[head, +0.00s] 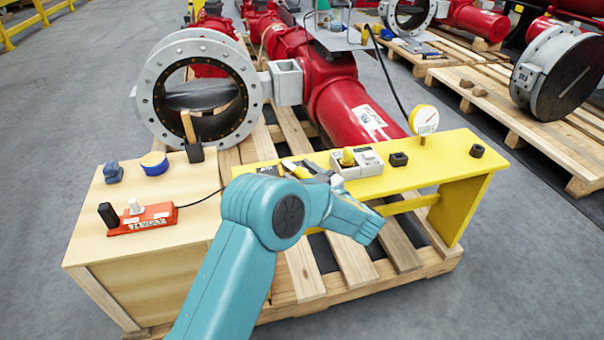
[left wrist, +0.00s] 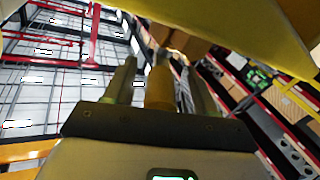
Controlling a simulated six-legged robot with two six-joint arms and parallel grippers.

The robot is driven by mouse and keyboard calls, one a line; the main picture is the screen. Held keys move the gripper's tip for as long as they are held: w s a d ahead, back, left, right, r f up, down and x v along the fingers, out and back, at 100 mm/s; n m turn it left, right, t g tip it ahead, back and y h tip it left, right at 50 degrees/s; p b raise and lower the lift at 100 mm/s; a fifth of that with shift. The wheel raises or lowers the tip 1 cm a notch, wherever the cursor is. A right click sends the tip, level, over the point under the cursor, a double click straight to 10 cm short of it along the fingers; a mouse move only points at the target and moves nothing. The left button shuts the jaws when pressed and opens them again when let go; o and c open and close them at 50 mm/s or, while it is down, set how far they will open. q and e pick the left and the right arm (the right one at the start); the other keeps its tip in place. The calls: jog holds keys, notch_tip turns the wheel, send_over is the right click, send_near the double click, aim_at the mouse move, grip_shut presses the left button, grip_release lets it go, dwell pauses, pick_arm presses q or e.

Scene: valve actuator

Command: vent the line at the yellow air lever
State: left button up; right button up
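A yellow lever (head: 296,170) with a pale part sits on the yellow bench (head: 435,160), partly hidden by my left arm. Another small yellow knob (head: 347,157) stands on a white box to its right. My left gripper (head: 312,169) is at the bench's front edge, close to the lever and partly hidden by my own wrist. In the left wrist view its two fingers (left wrist: 160,85) stand apart. A yellow cylindrical piece (left wrist: 160,90) shows between them, with gaps on both sides; contact cannot be made out. My right gripper is not in view.
A round gauge (head: 424,120) and small black blocks stand on the bench to the right. A wooden box (head: 150,215) with a red power strip (head: 143,219) is at left. A large flanged valve (head: 160,85) and red actuator (head: 345,105) stand behind. Grey floor is clear at right.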

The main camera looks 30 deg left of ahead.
pick_arm(q)
jog(key=p+v, duration=0.3)
jog(key=v, duration=1.3)
jog(key=shift+d, duration=0.2)
